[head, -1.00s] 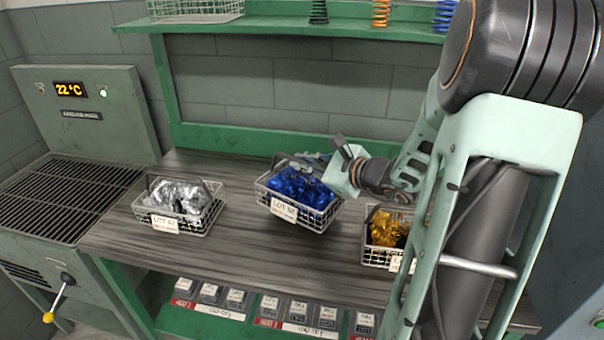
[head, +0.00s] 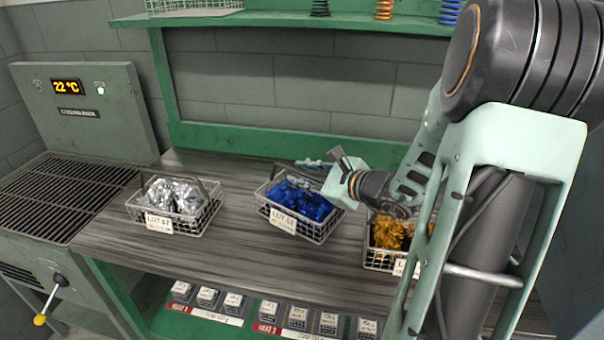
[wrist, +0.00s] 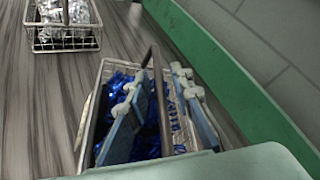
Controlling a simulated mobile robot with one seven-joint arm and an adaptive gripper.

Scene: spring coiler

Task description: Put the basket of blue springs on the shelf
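The basket of blue springs (head: 318,236) is a wire basket with a label and a dark handle, on the bench in the middle of the head view. It also shows in the wrist view (wrist: 84,130). My gripper (head: 303,174) reaches in from the right, low over this basket. In the wrist view its two pale blue fingers (wrist: 158,84) stand apart, with the dark handle bar (wrist: 153,64) between them and a gap visible. The near part of the basket is hidden by my gripper. The green shelf (head: 275,22) is above the bench at the back.
A basket of silver springs (head: 190,233) stands to the left, and a basket of gold springs (head: 380,264) to the right, partly hidden by my arm. The shelf bears a white wire basket (head: 195,8) and several display springs. Bare bench separates the silver and blue baskets.

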